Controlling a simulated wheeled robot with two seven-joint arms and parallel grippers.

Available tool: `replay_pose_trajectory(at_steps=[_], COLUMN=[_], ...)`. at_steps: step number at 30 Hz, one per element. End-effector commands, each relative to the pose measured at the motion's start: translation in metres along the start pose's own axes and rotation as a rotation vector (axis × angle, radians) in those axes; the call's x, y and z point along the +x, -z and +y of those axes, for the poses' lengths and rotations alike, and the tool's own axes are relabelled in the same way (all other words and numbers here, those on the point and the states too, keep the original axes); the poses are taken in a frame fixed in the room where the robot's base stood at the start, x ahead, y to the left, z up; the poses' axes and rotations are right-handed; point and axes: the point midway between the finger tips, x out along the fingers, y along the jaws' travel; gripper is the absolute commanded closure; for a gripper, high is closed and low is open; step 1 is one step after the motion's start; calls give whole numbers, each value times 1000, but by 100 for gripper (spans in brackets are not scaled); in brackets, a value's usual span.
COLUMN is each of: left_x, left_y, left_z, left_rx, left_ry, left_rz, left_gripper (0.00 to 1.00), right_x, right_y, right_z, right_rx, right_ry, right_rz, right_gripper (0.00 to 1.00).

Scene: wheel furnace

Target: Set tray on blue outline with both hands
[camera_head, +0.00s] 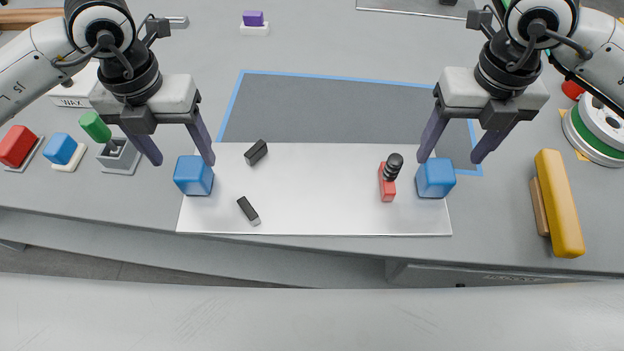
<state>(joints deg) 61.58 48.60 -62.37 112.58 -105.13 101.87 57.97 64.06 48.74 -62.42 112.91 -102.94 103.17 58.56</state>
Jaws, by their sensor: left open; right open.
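The tray (310,205) is a flat pale grey plate near the table's front edge, with a blue block at each end: a left block (193,176) and a right block (435,178). The blue outline (330,76) frames a dark grey area (330,110) behind the tray; the tray covers its front part. My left gripper (182,160) is open above the left block, its right finger near the block's top. My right gripper (448,158) is open above the right block. Contact between fingers and blocks cannot be told.
On the tray lie two dark pieces (256,152) (248,210) and a red piece with a black knob (388,180). Coloured blocks (61,148) stand at the left. A yellow bar (560,203) and a green-and-white spool (597,130) are at the right.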

Motion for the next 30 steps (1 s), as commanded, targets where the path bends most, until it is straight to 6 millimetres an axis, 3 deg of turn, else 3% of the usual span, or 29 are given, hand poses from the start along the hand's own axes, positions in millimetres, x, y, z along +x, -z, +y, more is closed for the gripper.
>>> replay_pose_trajectory(at_steps=[6,12,25,30], left_x=[41,64,73,72], left_y=[1,0,0,0], left_z=[0,0,0,0], left_rx=[0,0,1,1], left_ry=[0,0,1,1], left_rz=[4,1,0,0], left_gripper=[35,35,35,64], right_x=[41,65,72,72], right_y=[1,0,0,0], right_z=[0,0,0,0], right_rx=[2,1,0,0], right_ry=[0,0,0,0], right_rz=[4,2,1,1], right_gripper=[35,35,35,64])
